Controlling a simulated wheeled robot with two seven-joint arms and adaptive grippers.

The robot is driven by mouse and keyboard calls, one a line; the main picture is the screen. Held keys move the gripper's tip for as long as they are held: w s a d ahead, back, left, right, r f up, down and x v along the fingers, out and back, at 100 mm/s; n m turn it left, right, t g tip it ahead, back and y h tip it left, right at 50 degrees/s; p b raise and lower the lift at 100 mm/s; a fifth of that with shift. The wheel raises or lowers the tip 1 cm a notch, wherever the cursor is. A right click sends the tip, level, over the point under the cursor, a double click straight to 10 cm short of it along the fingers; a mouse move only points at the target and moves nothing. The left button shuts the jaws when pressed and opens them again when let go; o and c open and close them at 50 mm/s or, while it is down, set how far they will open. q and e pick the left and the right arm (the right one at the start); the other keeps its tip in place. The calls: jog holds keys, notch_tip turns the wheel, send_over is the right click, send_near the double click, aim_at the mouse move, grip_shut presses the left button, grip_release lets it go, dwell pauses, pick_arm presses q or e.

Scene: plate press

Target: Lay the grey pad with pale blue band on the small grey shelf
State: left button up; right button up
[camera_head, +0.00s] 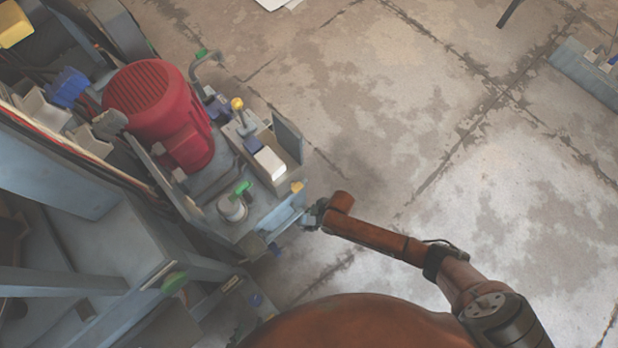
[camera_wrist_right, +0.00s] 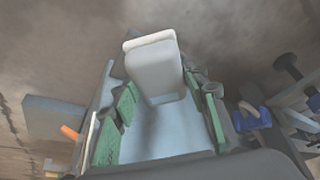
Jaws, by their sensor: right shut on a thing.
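My right gripper (camera_wrist_right: 165,105) shows its two green-lined fingers in the right wrist view, shut around a pale blue and grey piece. I take this for the pad (camera_wrist_right: 155,72): a grey block with a whitish edge stands beyond the fingers, and a pale blue face lies between them. In the head view my right gripper (camera_head: 312,215) is small, at the front right corner of the machine, and what it holds is hard to make out. I cannot tell for sure which part is the small grey shelf. My left gripper is not in view.
The machine (camera_head: 270,218) carries a red motor (camera_head: 160,105), a white box (camera_head: 269,163), an upright grey panel (camera_head: 288,137) and an orange knob (camera_head: 297,187). Blue parts (camera_wrist_right: 255,116) stand right of the gripper in the wrist view. The concrete floor to the right is largely clear.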

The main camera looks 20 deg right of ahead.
notch_tip(320, 180, down, 2)
jog(key=shift+f+b, duration=0.1)
jog(key=shift+b, duration=0.2)
pick_arm(q)
jog(key=shift+w+a+f+t, duration=0.15)
jog(key=shift+f+t, duration=0.25)
jog(key=shift+f, duration=0.45)
jog(key=shift+f, duration=0.15)
pick_arm(e)
jog(key=o, duration=1.2)
jog(key=shift+c, duration=0.2)
